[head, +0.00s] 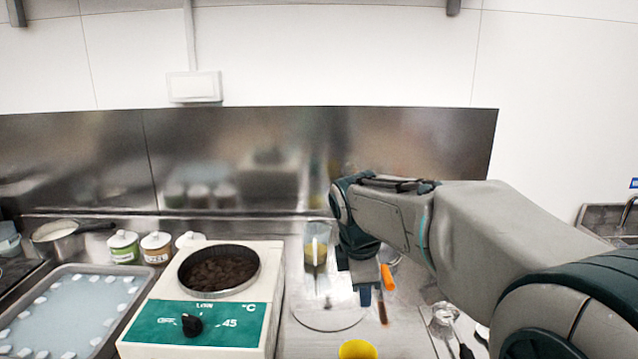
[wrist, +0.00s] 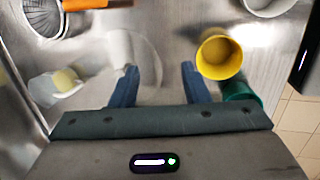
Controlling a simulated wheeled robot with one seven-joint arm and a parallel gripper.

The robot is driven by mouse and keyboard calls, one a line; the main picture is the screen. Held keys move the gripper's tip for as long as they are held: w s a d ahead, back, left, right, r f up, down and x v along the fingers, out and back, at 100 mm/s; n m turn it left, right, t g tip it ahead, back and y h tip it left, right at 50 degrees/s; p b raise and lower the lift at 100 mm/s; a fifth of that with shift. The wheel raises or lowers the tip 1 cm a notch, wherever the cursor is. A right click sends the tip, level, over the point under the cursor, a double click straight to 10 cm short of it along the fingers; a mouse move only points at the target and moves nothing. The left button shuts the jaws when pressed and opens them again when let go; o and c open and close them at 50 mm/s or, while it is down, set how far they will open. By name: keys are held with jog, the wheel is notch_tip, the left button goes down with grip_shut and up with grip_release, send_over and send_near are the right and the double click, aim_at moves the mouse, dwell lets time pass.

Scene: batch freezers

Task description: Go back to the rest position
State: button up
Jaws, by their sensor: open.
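My gripper (head: 364,294) hangs over the steel counter, right of the white heating unit, partly hidden by my arm in the head view. In the wrist view its two blue fingers (wrist: 160,86) stand apart with nothing between them. A yellow cup (head: 357,350) stands at the front edge of the head view. In the wrist view the yellow cup (wrist: 221,56) is just beyond and right of the fingers, with a green cup (wrist: 240,91) beside it. A clear jug with yellowish contents (head: 316,252) stands left of the gripper.
The white heating unit (head: 205,283) carries a dark pan (head: 220,268) with brown contents. A tray of pale liquid (head: 62,310), several small jars (head: 124,246) and a saucepan (head: 58,240) are left. An orange handle (head: 387,277) and loose utensils (head: 443,318) lie right.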

jog(key=s+d+f+m+p, duration=0.1)
jog(key=s+d+m, duration=0.2)
jog(key=s+m, duration=0.6)
jog(key=s+d+f+m+y+p, duration=0.1)
jog(key=s+d+f+m+p, duration=0.1)
jog(key=s+m, duration=0.7)
jog(key=shift+s+d+f, duration=0.25)
jog(key=shift+s+d, duration=0.45)
jog(key=shift+d, duration=0.15)
